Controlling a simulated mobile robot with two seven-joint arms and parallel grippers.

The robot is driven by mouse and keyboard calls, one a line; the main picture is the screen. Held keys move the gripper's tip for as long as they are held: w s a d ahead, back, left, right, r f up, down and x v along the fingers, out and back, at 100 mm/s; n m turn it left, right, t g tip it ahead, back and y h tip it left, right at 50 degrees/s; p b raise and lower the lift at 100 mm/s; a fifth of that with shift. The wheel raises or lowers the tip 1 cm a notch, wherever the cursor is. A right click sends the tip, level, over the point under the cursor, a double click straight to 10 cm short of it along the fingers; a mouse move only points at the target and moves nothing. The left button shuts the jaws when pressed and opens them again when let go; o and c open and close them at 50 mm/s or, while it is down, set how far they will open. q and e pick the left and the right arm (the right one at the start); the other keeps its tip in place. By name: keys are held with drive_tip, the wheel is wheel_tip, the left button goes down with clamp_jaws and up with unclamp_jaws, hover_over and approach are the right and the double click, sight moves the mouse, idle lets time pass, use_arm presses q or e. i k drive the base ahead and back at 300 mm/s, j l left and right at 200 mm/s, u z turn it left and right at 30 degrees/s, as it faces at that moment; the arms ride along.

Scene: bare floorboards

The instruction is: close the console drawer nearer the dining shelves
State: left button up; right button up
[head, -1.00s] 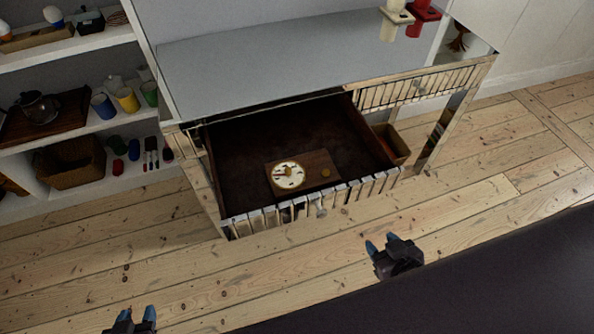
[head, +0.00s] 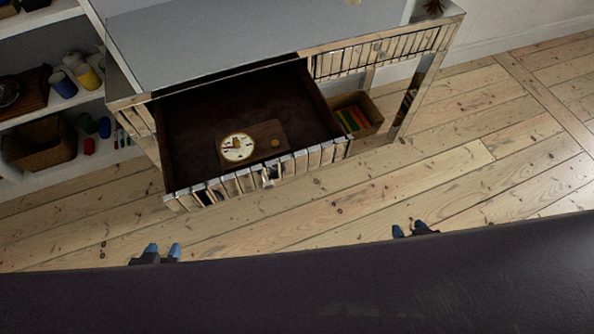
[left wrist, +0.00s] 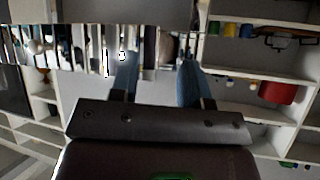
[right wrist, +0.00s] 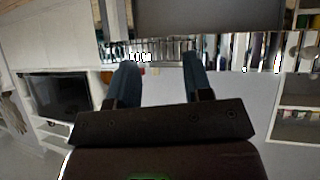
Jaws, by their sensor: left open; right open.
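The console (head: 225,35) has a grey top and a mirrored, slatted front. Its left drawer (head: 245,182), nearer the white shelves (head: 95,102), is pulled well out. A board with a round white dial (head: 237,148) lies in its dark inside. The drawer's small knob (head: 268,176) is at the middle of its front. The right drawer (head: 380,52) looks shut. My left gripper (head: 163,250) is open and empty, below the drawer front's left end in the head view. My right gripper (head: 409,228) is open and empty, right of the drawer front. Neither touches the drawer.
A basket with colourful items (head: 355,115) stands under the console, right of the open drawer. The shelves hold mugs (head: 88,76), a wicker basket (head: 40,143) and small items. Bare floorboards (head: 300,222) lie between my grippers and the drawer.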

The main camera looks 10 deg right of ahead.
sight(187, 123)
drive_tip(key=k+l, duration=0.25)
drive_tip(key=l, duration=0.15)
drive_tip(key=k+l, duration=0.25)
drive_tip(key=l, duration=0.15)
drive_tip(key=k+l, duration=0.25)
drive_tip(key=l, duration=0.15)
